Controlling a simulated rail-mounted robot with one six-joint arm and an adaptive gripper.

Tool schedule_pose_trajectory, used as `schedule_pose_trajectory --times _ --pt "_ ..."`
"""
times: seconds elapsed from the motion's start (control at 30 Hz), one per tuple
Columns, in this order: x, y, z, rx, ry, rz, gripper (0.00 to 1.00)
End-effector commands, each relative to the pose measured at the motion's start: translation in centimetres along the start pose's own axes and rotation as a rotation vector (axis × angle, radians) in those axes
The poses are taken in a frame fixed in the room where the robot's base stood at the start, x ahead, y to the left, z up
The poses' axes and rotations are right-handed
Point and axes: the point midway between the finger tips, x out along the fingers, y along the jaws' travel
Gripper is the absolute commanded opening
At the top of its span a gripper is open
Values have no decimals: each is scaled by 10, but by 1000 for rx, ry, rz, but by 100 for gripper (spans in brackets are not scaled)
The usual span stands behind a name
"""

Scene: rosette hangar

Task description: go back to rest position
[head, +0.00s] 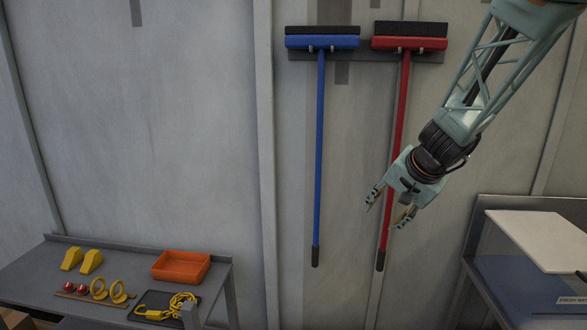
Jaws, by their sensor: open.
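My gripper (387,212) hangs at the end of my arm at the upper right of the head view. Its two fingers point down and to the left and are spread apart, with nothing between them. In the picture it overlaps the lower part of the red broom (398,130), which hangs on the wall. I cannot tell how far the fingers are from the broom's handle.
A blue broom (319,150) hangs left of the red one. A grey bench (35,270) at lower left bears an orange tray (181,267), yellow wedges (81,260), yellow rings (108,290) and a yellow chain (172,307). A bin with a white lid (540,236) stands at right.

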Motion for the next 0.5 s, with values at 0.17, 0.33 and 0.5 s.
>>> schedule_pose_trajectory --times 0.17,0.33,0.5 --pt "-30 -9 25 -57 -22 -16 42" --pt "-57 -14 50 -110 -43 -25 42" --pt "-83 -15 75 -162 -65 -30 42"
